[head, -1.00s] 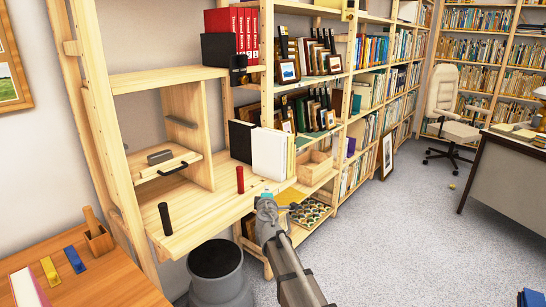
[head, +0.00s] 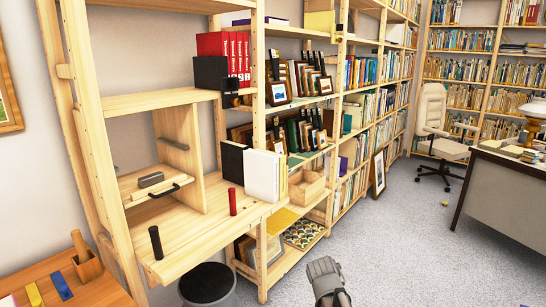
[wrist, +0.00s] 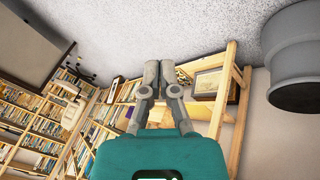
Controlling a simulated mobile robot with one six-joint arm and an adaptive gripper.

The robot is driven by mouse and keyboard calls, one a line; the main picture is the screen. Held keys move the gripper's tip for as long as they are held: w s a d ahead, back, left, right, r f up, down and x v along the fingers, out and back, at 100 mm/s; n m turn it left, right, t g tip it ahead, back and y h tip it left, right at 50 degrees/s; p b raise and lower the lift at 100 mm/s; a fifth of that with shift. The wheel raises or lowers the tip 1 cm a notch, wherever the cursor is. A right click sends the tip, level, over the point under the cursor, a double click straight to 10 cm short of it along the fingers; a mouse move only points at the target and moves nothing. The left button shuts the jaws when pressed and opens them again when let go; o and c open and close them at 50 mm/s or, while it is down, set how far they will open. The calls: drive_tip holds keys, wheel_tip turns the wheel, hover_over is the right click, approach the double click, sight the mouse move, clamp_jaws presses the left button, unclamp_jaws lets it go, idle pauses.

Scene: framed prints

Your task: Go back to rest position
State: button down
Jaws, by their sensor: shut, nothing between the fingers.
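The head view shows part of my arm (head: 328,280) at the bottom centre, over the carpet. My gripper (wrist: 159,63) shows in the wrist view with its two grey fingers together at the tips and nothing between them. It points at the open space in front of the wooden shelves and touches nothing.
A wooden shelf unit (head: 200,97) with a projecting worktop (head: 195,226) stands at the left. A dark bin (head: 207,283) is below it. A brown table (head: 95,292) is at lower left. A desk (head: 500,185) and white chair (head: 432,115) stand right.

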drive_tip(key=s+a+m+g+y+p, duration=0.15)
drive_tip(key=s+g+y, duration=0.25)
drive_tip(key=s, duration=0.7)
wheel_tip(320, 180, up, 26)
drive_tip(key=p, duration=2.6)
drive_tip(key=shift+w+a+f, duration=0.15)
